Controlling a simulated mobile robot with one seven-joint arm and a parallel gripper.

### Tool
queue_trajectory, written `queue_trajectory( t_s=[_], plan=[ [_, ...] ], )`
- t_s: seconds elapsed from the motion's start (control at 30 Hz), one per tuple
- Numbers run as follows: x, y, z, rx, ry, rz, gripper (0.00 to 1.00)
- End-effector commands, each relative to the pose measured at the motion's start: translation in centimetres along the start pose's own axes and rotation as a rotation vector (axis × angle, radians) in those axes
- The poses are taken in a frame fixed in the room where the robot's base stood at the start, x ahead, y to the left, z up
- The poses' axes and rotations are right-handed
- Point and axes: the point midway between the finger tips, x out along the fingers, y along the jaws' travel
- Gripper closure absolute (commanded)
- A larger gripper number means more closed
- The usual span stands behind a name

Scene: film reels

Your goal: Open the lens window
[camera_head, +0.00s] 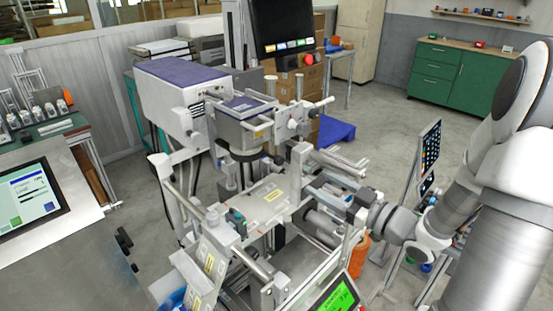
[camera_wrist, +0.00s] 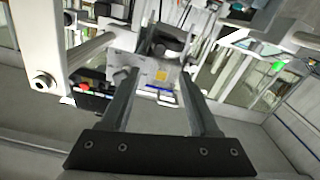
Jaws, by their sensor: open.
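A tall film machine (camera_head: 268,190) of pale metal fills the middle of the head view. A box-shaped head with a purple-blue top (camera_head: 243,106) sits on it, above a dark round part (camera_head: 243,150) that looks like a lens. I cannot tell which part is the lens window. My gripper (camera_head: 330,196) reaches in from the right beside the machine's metal frame. In the wrist view my gripper (camera_wrist: 158,76) has two dark fingers apart with nothing held between them. Beyond them are a grey plate with a yellow label (camera_wrist: 161,75) and a dark rounded part (camera_wrist: 166,42).
Rails and rods of the frame crowd around my gripper. A black monitor (camera_head: 283,28) with a red button stands behind the machine. A green screen (camera_head: 340,295) is at the front and a tablet panel (camera_head: 430,148) near my arm. Open floor (camera_head: 400,115) lies at the back right.

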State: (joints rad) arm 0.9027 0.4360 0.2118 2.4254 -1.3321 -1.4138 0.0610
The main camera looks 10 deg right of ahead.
Motion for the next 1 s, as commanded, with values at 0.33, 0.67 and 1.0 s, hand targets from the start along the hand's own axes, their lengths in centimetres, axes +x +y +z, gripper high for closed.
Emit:
queue_trajectory(
  t_s=[0.33, 0.67, 1.0],
  plan=[
    [7.9, -0.1, -0.1, 0.0, 0.001, -0.005, 0.38],
    [13.4, -0.1, 0.0, -0.001, 0.0, -0.002, 0.38],
    [14.6, 0.0, 0.0, 0.0, -0.002, 0.0, 0.38]
  ],
)
